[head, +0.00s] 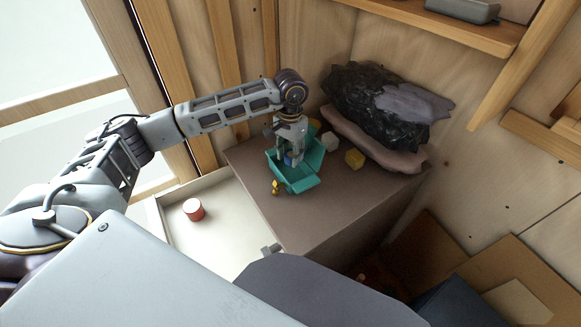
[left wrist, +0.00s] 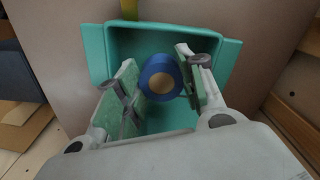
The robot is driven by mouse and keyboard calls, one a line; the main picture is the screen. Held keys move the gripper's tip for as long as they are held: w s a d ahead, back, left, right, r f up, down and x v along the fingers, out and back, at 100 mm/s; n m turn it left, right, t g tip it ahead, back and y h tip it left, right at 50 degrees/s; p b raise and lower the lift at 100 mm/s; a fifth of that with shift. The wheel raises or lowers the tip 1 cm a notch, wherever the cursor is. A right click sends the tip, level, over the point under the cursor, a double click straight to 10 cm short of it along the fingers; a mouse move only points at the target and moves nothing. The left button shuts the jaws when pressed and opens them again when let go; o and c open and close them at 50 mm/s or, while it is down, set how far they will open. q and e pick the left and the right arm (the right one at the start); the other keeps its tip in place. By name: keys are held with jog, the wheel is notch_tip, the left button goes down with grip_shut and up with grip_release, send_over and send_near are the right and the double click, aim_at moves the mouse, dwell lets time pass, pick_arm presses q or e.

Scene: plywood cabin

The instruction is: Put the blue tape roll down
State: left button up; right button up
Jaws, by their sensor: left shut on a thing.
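The blue tape roll (left wrist: 160,78) shows between the fingers of my left gripper (left wrist: 160,85) in the left wrist view. It is a blue ring with a tan centre. My left gripper is shut on it, pointing down inside a teal open box (left wrist: 205,37). In the head view my left gripper (head: 288,158) reaches down into the same teal box (head: 296,185), and only a little of the blue roll (head: 289,160) shows. I cannot tell whether the roll touches the box floor. My right gripper is not in view.
The box stands on a brown cabinet top (head: 265,205). Black and pink bags (head: 385,110) lie behind. A red-and-white cylinder (head: 193,209) sits in the white drawer (head: 215,240).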

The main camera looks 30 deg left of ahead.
aim_at(290, 174)
pick_arm(q)
jog(key=shift+f, duration=1.2)
jog(key=shift+f, duration=1.85)
jog(key=shift+f, duration=0.1)
